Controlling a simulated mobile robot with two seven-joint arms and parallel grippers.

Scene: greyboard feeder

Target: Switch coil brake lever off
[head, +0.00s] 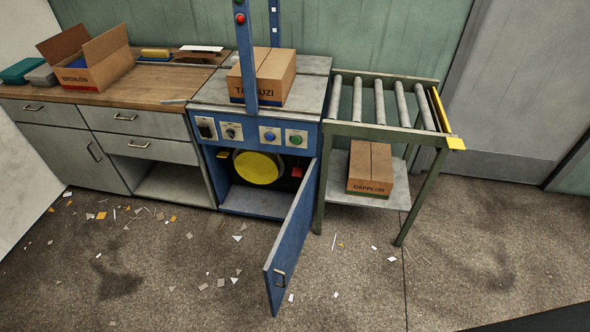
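A blue machine cabinet stands in the middle with its blue door (292,245) swung open toward me. Inside is a round yellow coil disc (257,167). A small red part (297,172) sits to its right, and a small yellow part (223,154) to its upper left. I cannot tell which of these, if either, is the brake lever, or its position. The front panel above has a black switch (206,128), a rotary knob (231,132), a blue button (270,136) and a green button (295,139). Neither of my grippers is in view.
A closed box (262,80) sits on the machine top behind a blue post (246,50). A roller table (385,105) stands right, with another box (370,168) on its shelf. The wooden counter (150,85) is left. The open door juts over the scrap-strewn floor.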

